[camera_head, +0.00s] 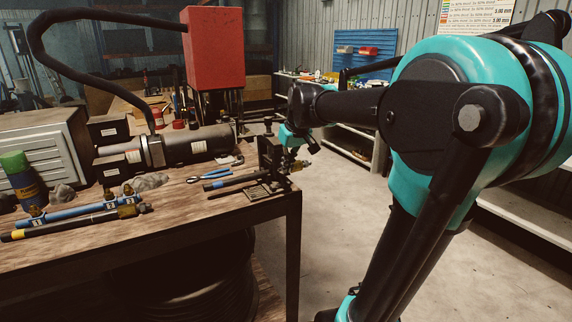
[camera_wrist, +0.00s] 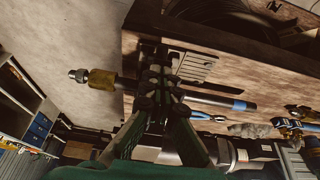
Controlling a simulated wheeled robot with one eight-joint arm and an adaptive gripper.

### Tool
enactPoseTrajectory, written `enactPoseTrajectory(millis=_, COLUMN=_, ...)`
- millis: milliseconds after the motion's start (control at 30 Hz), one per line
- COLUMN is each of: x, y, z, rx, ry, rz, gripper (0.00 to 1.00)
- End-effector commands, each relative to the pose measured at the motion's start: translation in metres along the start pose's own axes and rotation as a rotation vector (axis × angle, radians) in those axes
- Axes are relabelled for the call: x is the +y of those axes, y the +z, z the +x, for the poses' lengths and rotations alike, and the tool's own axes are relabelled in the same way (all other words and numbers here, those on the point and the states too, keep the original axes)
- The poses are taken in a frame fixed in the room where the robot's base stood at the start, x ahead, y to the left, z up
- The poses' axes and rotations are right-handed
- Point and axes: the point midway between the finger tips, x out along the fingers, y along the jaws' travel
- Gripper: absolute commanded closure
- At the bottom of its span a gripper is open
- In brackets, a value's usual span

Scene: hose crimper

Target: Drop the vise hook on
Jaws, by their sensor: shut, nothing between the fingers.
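A dark vise (camera_head: 268,158) stands on the near right corner of the wooden workbench. It also shows in the wrist view (camera_wrist: 186,66), partly covered by my gripper. A hose with a blue band (camera_wrist: 240,105) lies through the vise. Its brass fitting (camera_wrist: 103,80) sticks out past the bench edge, and it also shows in the head view (camera_head: 299,166). My gripper (camera_head: 286,150) is shut and empty, right at the vise; in the wrist view its fingers (camera_wrist: 161,88) overlap the vise. I cannot make out the hook separately or tell whether the fingers touch it.
Blue-handled pliers (camera_head: 216,173) lie on the workbench (camera_head: 200,228) left of the vise. Several hoses, including a blue one (camera_head: 75,212), lie farther left. A crimper cylinder (camera_head: 190,144) and a red box (camera_head: 215,48) stand behind. Open floor (camera_head: 335,240) lies right of the bench.

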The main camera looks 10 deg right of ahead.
Motion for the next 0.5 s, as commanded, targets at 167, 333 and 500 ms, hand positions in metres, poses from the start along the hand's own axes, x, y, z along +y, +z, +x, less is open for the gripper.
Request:
enactPoseTrajectory(millis=167, x=0.0, y=0.011, z=0.003, rx=0.15, ry=0.001, rz=0.003, gripper=1.0)
enactPoseTrajectory(millis=333, x=0.001, y=0.02, z=0.008, rx=0.309, ry=0.002, rz=0.003, gripper=1.0)
enactPoseTrajectory(millis=500, x=0.001, y=0.026, z=0.014, rx=0.458, ry=0.002, rz=0.003, gripper=1.0)
